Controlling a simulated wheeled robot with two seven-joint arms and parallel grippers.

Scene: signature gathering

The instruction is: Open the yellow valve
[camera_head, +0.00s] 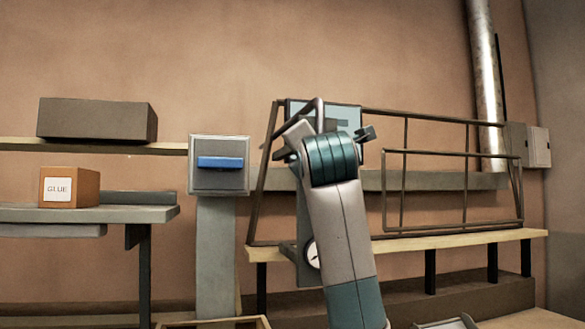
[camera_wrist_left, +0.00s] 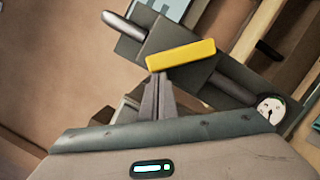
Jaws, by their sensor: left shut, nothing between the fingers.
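The yellow valve handle (camera_wrist_left: 181,55) is a bar on a dark grey block (camera_wrist_left: 190,75) set in a grey pipe (camera_wrist_left: 235,80), seen in the left wrist view. My left gripper (camera_wrist_left: 156,78) is shut and empty. Its fingertips are at the lower edge of the handle, near its left end; I cannot tell whether they touch it. In the head view my left arm hides the yellow handle and the fingers. A round gauge (camera_wrist_left: 270,108) sits further along the pipe; it also shows in the head view (camera_head: 312,253), partly behind my arm. My right gripper is not in view.
A grey box with a blue handle (camera_head: 220,163) stands on a post left of my arm. A metal frame (camera_head: 405,150) stands on a wooden bench (camera_head: 460,240) to the right. A glue box (camera_head: 70,187) sits on a shelf (camera_head: 105,213) at the left.

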